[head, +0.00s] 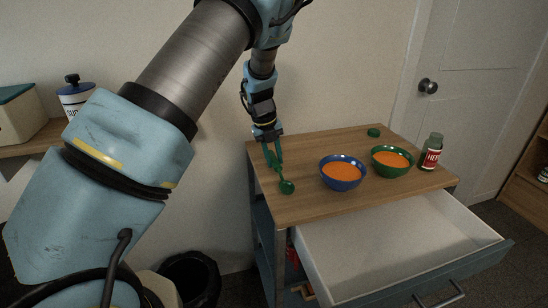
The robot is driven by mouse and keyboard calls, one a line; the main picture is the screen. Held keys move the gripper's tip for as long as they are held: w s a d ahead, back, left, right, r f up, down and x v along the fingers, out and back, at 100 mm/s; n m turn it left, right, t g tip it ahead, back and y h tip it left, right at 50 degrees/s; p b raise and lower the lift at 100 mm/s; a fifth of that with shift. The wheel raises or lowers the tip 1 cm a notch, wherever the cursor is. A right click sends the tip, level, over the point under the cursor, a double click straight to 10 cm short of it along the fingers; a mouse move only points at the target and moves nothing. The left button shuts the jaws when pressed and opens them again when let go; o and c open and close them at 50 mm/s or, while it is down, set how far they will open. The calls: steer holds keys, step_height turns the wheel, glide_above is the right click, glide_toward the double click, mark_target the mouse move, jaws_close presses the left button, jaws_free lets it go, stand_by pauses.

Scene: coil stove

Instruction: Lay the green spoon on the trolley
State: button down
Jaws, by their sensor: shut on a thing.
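The green spoon (287,187) is at the left part of the trolley top, with its round bowl end toward the front left edge. My gripper (274,160) points down over the trolley's left side and is shut on the spoon's handle end. The trolley (300,208) has a wooden top and a blue-grey body. I cannot tell whether the spoon's bowl touches the wood or hangs just above it.
A blue bowl (343,174) and a green bowl (391,162), both with orange contents, stand right of the spoon. A labelled jar (431,152) and a green lid (374,132) are further right and back. The trolley's drawer (400,240) is pulled open. A dark bin (190,278) stands left.

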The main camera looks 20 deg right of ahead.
steer(key=c, duration=0.6)
jaws_free()
steer(key=shift+f, duration=0.1)
steer(key=shift+c, duration=0.2)
step_height(320, 180, up, 12)
steer(key=a+b, duration=0.1)
steer(key=a, duration=0.1)
steer(key=shift+w+a, duration=0.15)
steer(key=shift+a, duration=0.05)
